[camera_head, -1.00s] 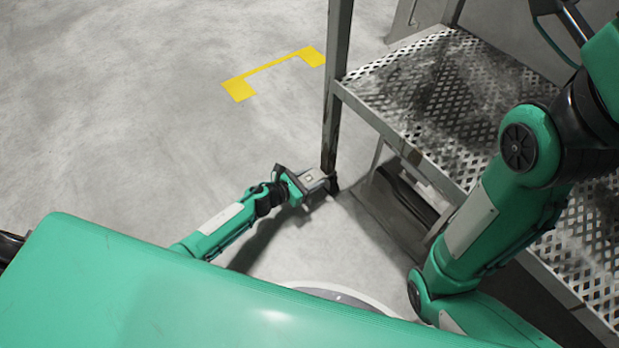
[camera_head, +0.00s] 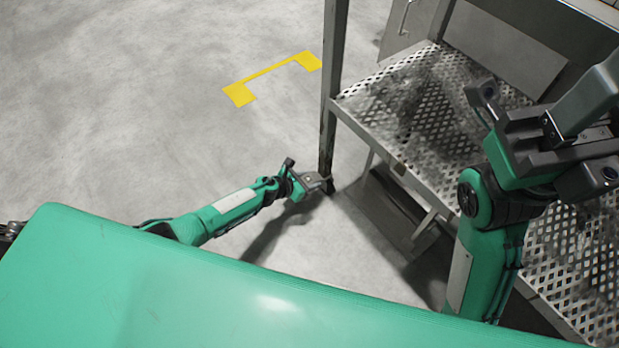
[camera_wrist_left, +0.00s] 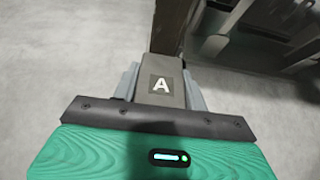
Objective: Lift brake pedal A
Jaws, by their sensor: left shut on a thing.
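Brake pedal A (camera_wrist_left: 172,68) is a dark grey block with a white letter A on its top face, seen in the left wrist view. My left gripper (camera_head: 318,183) is low by the foot of the metal post in the head view. In the left wrist view its grey fingers (camera_wrist_left: 161,88) flank the pedal on both sides, and it is shut on it. The pedal's far end and underside are hidden. My right gripper (camera_head: 560,140) is raised at the right, over the perforated platform; its finger gap is not clear.
The metal post (camera_head: 333,90) stands right beside my left gripper. The perforated metal platform (camera_head: 425,95) fills the right, with dark structure (camera_head: 385,215) beneath it. A yellow floor marking (camera_head: 272,75) lies behind. The grey floor at left is clear.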

